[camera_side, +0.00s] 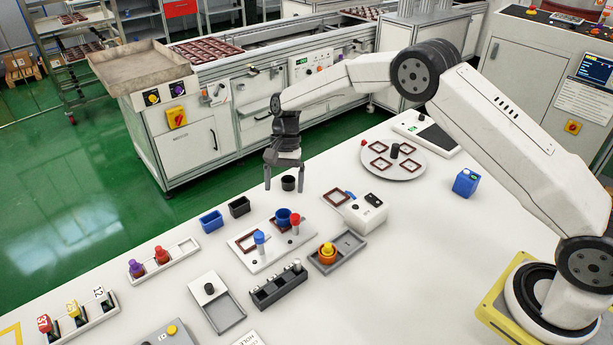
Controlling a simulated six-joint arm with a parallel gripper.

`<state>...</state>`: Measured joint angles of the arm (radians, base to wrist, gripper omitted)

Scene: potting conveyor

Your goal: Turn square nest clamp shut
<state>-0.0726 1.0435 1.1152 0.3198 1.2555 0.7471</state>
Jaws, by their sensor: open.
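A light fixture plate (250,262) lies on the white table near the middle. It carries dark red square frames, a blue-topped post (259,238), a red-topped post (295,219) and a blue round cup (283,216). Which part is the square nest clamp, and whether it is turned open or shut, I cannot tell. My gripper (284,184) points down behind the plate, with its fingers apart. A small black cup (289,184) shows between the fingertips in this view; I cannot tell whether it is nearer or farther than they are.
Blue (211,222) and black (239,207) bins stand left of the plate. A grey tray with an orange knob (327,250), a white box (365,213) and a dark block rack (276,289) stand close by. A round plate (408,171) holds several square parts.

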